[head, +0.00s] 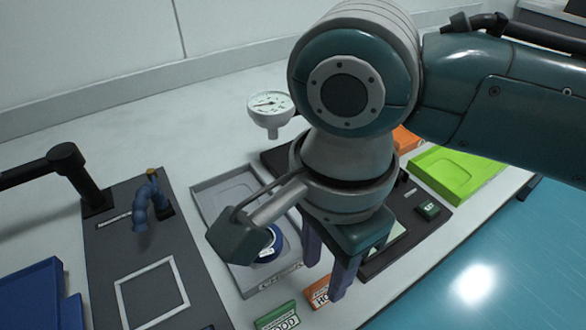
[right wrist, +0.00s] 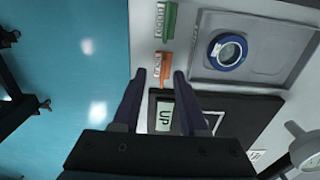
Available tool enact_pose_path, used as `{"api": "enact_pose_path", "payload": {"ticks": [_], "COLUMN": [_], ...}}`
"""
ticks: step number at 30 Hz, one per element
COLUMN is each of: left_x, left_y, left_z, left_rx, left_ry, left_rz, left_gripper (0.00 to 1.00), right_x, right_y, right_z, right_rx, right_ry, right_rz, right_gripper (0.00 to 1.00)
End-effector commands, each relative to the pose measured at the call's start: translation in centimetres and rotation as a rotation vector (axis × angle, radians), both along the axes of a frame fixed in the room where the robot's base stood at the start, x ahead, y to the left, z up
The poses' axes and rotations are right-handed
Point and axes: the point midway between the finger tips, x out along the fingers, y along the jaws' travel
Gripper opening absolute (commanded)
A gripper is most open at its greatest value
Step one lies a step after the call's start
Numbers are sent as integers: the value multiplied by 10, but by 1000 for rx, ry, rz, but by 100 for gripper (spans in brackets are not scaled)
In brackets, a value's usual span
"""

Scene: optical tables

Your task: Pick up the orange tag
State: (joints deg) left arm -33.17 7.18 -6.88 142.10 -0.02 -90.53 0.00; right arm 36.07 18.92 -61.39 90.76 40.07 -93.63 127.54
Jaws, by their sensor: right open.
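The orange tag (head: 319,291) lies on the light table top near its front edge, partly hidden by my right gripper in the head view. In the right wrist view the tag (right wrist: 163,67) shows dark lettering and lies between the lines of the two fingertips, around their level in the picture. My right gripper (head: 325,280) points down over the tag, its two fingers apart and empty; it also shows in the right wrist view (right wrist: 159,73). I cannot tell the exact height of the fingertips above the tag. My left gripper is not in view.
A green tag (head: 277,316) lies beside the orange one. A grey tray (head: 212,200) holds a blue ring (head: 277,243).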

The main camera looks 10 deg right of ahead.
Motion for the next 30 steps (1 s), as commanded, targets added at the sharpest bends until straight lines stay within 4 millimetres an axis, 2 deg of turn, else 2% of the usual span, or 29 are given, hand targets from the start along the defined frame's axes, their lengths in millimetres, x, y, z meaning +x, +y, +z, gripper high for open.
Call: {"api": "enact_pose_path", "payload": {"ticks": [9,12,19,30], "left_x": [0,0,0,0], "left_y": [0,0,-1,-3], "left_z": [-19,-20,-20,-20], "left_rx": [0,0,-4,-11], "left_ry": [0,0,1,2], "left_rz": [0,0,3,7], "left_gripper": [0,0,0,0], "right_x": [7,7,7,6], "right_y": [-5,-4,-4,-4], "right_z": [-46,-53,-53,-52], "right_rx": [-1,-1,1,0], "right_ry": [0,-1,-2,-1], "right_rz": [1,1,2,2], "right_gripper": [42,42,42,1]}}
